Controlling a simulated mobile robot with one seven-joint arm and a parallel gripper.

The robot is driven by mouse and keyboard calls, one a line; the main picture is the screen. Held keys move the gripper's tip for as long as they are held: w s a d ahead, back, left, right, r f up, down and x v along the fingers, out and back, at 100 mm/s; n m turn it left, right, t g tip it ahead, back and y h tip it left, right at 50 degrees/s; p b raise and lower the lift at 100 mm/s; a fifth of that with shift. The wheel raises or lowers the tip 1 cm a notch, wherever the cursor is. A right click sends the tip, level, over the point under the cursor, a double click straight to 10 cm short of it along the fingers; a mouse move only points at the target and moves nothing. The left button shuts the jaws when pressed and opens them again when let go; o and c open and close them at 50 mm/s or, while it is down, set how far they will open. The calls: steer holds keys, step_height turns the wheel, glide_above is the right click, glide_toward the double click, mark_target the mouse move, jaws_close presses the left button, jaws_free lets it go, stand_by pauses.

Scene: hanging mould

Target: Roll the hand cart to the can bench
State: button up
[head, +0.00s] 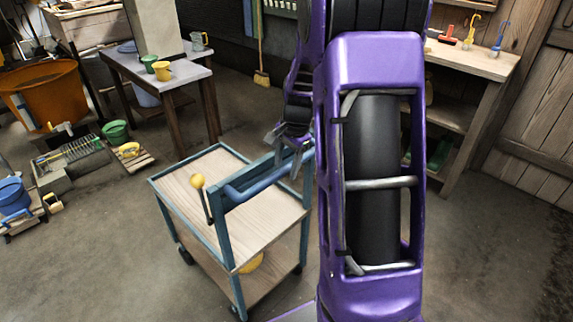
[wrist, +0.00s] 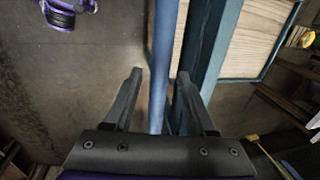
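The hand cart (head: 185,197) stands in the middle of the head view, with a teal frame, pale wooden top and lower shelf. Its blue handle bar (head: 262,180) runs along the near right side; a lever with a yellow knob (head: 197,181) rises beside it. My gripper (head: 283,135) is at the bar's far end. In the wrist view the bar (wrist: 162,60) passes between the fingers of my gripper (wrist: 158,75), with a gap on each side; they are open. A table (head: 125,68) at the back left carries small green and yellow cans (head: 164,71), possibly the can bench.
A wooden workbench (head: 475,62) with small tools stands at the back right. An orange tub (head: 55,95), a green bucket (head: 115,131) and a blue bucket (head: 13,197) crowd the left. The floor left of the cart is clear in front. My purple arm hides part of the right.

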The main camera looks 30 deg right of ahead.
jaws_close()
stand_by(1.2)
